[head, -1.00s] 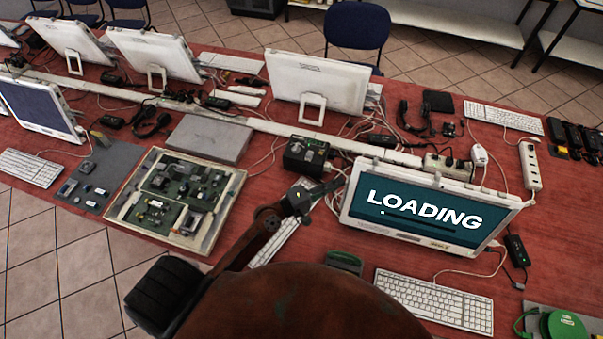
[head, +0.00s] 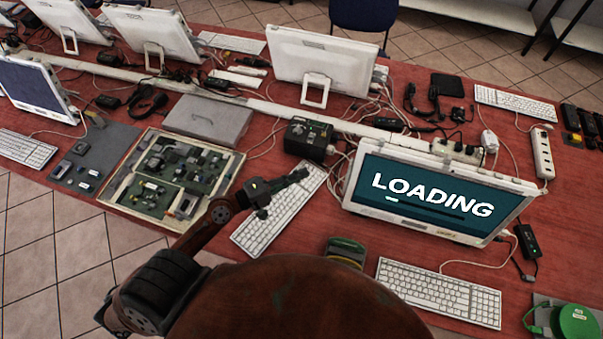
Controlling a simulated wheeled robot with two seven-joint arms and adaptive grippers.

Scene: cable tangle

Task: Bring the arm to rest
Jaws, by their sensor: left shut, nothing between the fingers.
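My left arm comes in from the bottom left and bends up over the near edge of the red table (head: 312,222). My left gripper (head: 298,176) is shut and empty. It shows over the upper part of a white keyboard (head: 258,234), just below a black box with a knob (head: 309,138). I cannot tell whether it touches the keyboard. My right gripper is not in view.
A monitor reading LOADING (head: 433,200) stands right of the gripper. A framed circuit board tray (head: 120,194) lies left of it. A grey case (head: 208,120) and many cables lie behind. A green round device (head: 577,325) sits bottom right.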

